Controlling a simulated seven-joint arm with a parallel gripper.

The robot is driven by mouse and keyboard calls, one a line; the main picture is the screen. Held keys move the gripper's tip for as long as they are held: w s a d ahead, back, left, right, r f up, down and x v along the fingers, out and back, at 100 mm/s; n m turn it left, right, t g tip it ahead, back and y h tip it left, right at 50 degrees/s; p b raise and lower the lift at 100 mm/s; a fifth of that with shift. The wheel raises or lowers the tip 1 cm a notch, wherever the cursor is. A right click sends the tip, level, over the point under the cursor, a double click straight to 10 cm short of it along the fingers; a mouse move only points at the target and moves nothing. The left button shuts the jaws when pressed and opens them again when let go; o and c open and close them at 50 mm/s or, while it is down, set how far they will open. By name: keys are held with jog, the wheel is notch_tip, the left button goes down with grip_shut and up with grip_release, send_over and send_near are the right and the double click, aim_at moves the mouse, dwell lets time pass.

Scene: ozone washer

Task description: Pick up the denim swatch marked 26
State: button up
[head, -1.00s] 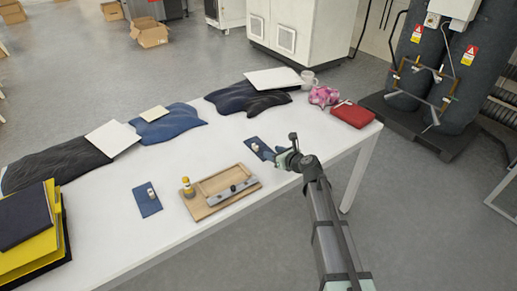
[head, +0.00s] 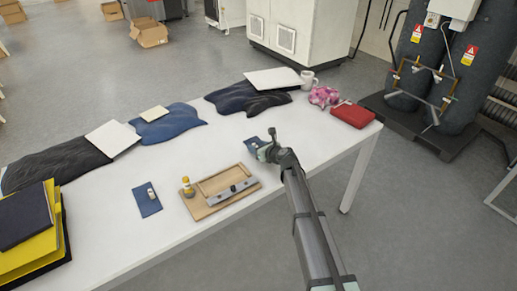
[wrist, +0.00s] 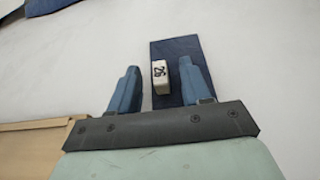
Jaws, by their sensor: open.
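The denim swatch marked 26 (wrist: 171,50) is a dark blue rectangle lying flat on the white table, with a small white block (wrist: 160,76) reading 26 on it. My gripper (wrist: 158,82) is open, with one blue finger on each side of the white block in the wrist view. I cannot tell how far the fingertips are above the cloth. In the head view my gripper (head: 262,148) covers most of this swatch, and only its far left part (head: 253,142) shows.
A wooden tray (head: 212,207) with a grey bar and a yellow-topped bottle (head: 187,187) stands left of my gripper. Another blue swatch (head: 147,206) with a white block lies farther left. A red pouch (head: 352,114) and pink bundle (head: 322,96) lie at the back right.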

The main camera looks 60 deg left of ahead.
jog(key=shift+a, duration=0.2)
grip_shut()
dwell(0.3)
